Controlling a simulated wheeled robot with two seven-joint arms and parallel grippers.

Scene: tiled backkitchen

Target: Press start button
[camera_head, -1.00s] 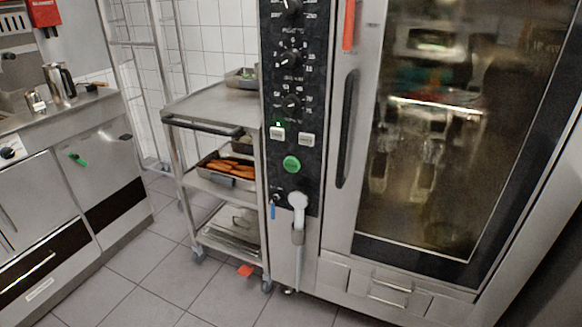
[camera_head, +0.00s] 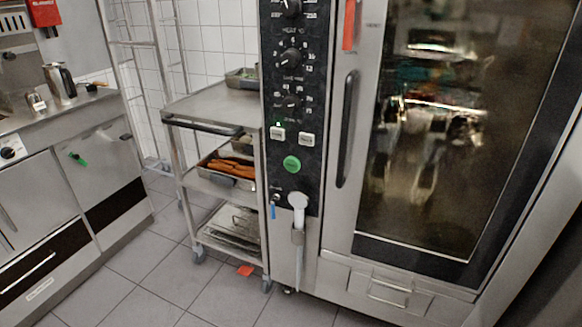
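A round green button (camera_head: 292,164) sits on the black control panel (camera_head: 283,185) of a large steel oven. A small green light shows above the left white button. Black dials (camera_head: 291,103) line the panel higher up. The label on the green button is too small to read. Neither of my grippers shows in the view, and nothing covers the button.
The oven's glass door (camera_head: 450,130) with a black handle (camera_head: 346,128) is closed. A white hand shower (camera_head: 298,202) hangs below the button. A steel trolley (camera_head: 212,108) with trays stands left of the oven. Grey floor (camera_head: 140,285) is open in front of the trolley.

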